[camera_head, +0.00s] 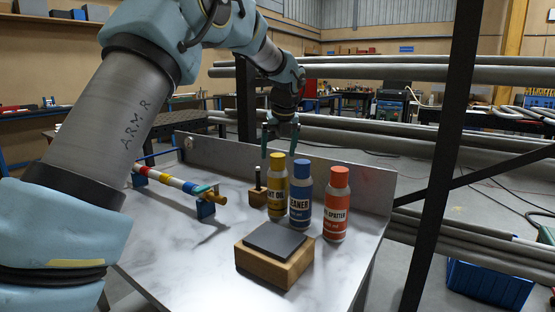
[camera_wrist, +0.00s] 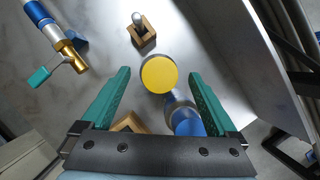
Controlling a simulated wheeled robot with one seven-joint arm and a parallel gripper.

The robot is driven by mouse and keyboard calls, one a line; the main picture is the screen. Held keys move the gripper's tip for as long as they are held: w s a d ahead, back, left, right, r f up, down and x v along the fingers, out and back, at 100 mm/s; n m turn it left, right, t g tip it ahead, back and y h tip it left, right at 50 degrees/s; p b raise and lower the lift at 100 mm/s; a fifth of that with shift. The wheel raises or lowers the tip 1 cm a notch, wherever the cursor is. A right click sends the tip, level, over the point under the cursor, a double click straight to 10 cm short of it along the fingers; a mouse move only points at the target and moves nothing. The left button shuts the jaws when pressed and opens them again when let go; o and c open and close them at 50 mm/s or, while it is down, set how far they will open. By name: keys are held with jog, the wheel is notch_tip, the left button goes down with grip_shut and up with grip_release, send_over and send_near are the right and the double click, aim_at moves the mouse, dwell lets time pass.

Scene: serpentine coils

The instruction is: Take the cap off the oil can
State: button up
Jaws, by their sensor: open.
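The oil can (camera_head: 277,192) is a yellow bottle with dark lettering, standing upright on the table. Its yellow cap (camera_head: 278,159) is on top. In the wrist view the cap (camera_wrist: 159,75) shows from above as a yellow disc, just beyond the fingertips and between their lines. My gripper (camera_head: 281,154) is open above the can, its green fingers apart on either side. The fingers (camera_wrist: 158,72) do not appear to touch the cap. The can's body is mostly hidden under the cap in the wrist view.
A blue cleaner bottle (camera_head: 301,197) and a red spatter bottle (camera_head: 337,207) stand close on the right. A wooden block with a grey top (camera_head: 276,254) lies in front. A small wooden stand (camera_head: 258,196) is behind left. A striped pipe (camera_head: 180,184) lies left. A raised metal edge (camera_head: 300,164) runs behind.

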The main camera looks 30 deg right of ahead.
jog(key=shift+x, duration=1.4)
jog(key=shift+c, duration=0.3)
jog(key=c, duration=1.3)
